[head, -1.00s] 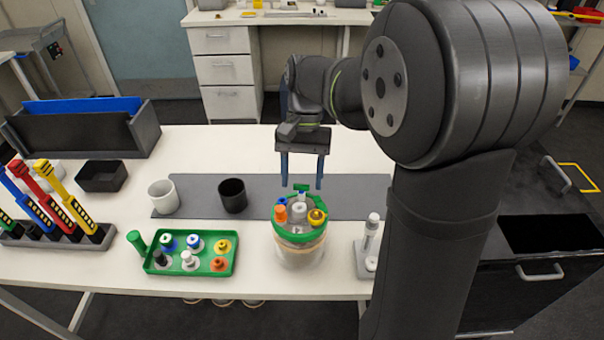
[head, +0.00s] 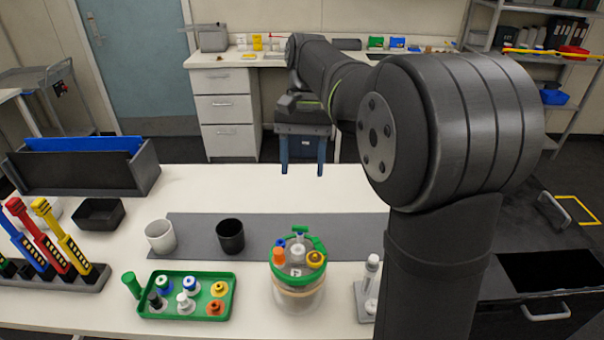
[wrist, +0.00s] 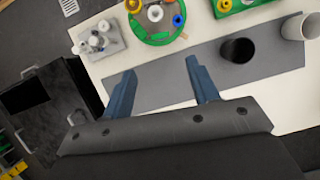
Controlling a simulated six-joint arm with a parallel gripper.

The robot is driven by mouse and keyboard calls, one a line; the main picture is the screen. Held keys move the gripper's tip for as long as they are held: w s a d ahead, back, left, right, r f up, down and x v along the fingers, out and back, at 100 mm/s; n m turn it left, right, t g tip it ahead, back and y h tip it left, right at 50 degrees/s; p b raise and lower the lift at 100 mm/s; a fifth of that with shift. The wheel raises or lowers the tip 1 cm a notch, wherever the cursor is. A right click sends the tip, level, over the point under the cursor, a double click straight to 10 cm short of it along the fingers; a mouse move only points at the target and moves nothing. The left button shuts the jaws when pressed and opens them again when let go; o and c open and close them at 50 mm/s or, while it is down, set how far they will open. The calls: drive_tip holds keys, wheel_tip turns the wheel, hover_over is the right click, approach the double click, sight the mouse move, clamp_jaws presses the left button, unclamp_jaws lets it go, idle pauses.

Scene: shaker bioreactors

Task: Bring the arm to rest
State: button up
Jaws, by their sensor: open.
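My gripper (head: 302,168) is open and empty, its two blue fingers pointing down above the back part of the white table (head: 230,185). It hangs behind and above the bioreactor vessel (head: 298,292), a clear jar with a green rim and coloured caps on its lid. In the wrist view my gripper (wrist: 163,87) shows its fingers spread, with the grey mat (wrist: 160,82) beyond them and nothing between them. The vessel's green lid (wrist: 143,26) is at the top of that view, apart from the fingers.
On the mat stand a white cup (head: 160,236) and a black cup (head: 230,236). A green tray (head: 146,309) holds several capped bottles. A rack (head: 60,280) with coloured tools is at left, near a dark bin (head: 75,172). A small stand (head: 364,300) is right of the vessel.

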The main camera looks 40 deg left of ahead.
sight(300, 226)
idle(0.3)
drive_tip(key=x, duration=1.2)
drive_tip(key=shift+r, duration=0.1)
